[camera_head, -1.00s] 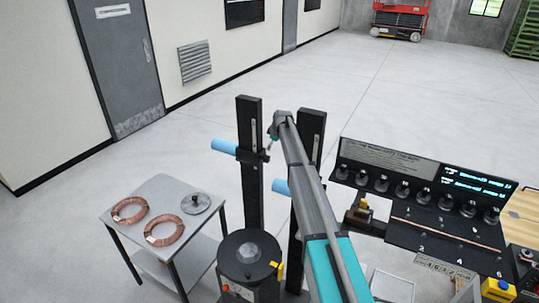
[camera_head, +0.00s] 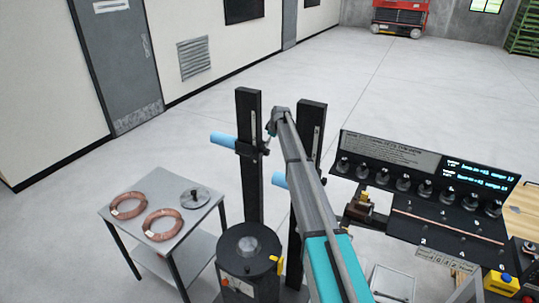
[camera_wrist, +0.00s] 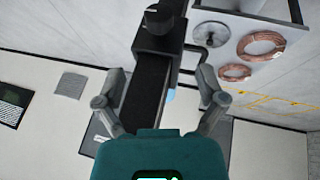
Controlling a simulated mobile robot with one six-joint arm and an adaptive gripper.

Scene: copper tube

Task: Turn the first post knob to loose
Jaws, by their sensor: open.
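The near-left black post (camera_head: 249,180) stands upright and carries a dark clamp (camera_head: 250,149) with a light-blue cylinder (camera_head: 224,140) sticking out to the left. A second black post (camera_head: 312,135) stands to its right with another blue cylinder (camera_head: 279,179). In the wrist view the post (camera_wrist: 142,98) runs up between the fingers to a dark collar (camera_wrist: 156,50), with a round black knob (camera_wrist: 162,18) beyond it. My gripper (camera_wrist: 160,108) is open and empty, its fingers on either side of the post. In the head view my gripper (camera_head: 271,125) is beside the left post; the fingertips are hard to make out.
A grey table (camera_head: 127,227) at the left holds two copper coils (camera_head: 128,204) and a round disc (camera_head: 195,196). A black panel (camera_head: 425,180) with several knobs and a display stands at the right. A black drum (camera_head: 249,250) stands below the posts.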

